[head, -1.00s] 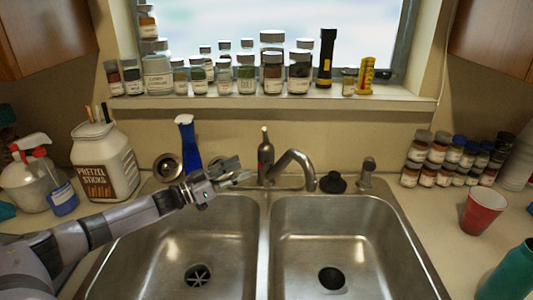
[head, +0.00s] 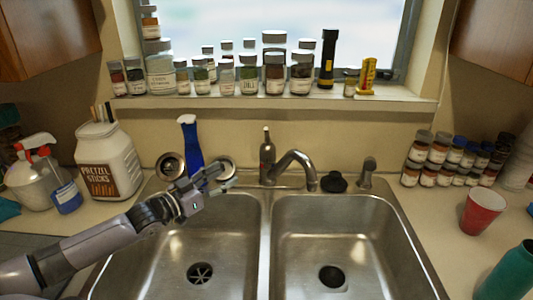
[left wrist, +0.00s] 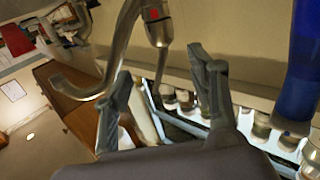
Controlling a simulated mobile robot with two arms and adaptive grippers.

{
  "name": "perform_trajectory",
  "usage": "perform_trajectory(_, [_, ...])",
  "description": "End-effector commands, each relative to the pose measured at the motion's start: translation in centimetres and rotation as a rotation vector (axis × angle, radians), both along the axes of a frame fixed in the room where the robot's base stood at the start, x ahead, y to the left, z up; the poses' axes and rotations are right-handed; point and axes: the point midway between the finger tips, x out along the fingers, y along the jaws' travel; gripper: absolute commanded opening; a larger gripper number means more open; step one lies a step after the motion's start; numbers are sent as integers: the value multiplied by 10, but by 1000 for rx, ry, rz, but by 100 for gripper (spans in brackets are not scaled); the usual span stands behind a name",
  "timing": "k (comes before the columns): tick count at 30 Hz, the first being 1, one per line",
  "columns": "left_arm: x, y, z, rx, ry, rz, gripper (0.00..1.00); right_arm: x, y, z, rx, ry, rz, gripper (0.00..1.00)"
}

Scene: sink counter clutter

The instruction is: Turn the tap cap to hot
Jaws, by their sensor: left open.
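The tap (head: 292,162) stands behind the divider of the double sink, its curved metal spout bending to the right. Its upright body carries a slim cap (head: 266,138) on top. In the left wrist view, the tap's spout (left wrist: 108,60) curves at left and a red mark (left wrist: 153,14) shows on its upright part at top. My left gripper (head: 224,178) is open and empty, left of the tap and apart from it, over the back of the left basin. Its two fingers (left wrist: 162,100) stand wide apart in the wrist view. My right gripper does not show.
A blue bottle (head: 191,145) and a round metal strainer (head: 170,166) stand close behind my left gripper. A black stopper (head: 334,182) and a dispenser (head: 368,172) are right of the tap. A red cup (head: 482,210) stands at right. Both basins are empty.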

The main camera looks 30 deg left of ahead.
Motion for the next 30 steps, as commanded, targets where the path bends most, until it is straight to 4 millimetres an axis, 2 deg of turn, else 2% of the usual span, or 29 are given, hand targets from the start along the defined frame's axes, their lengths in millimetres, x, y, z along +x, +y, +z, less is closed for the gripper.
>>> perform_trajectory(15, [56, -9, 2, 0, -6, 0, 52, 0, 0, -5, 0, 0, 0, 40])
perform_trajectory(30, [114, -20, 3, 0, -5, 0, 52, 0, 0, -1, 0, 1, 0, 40])
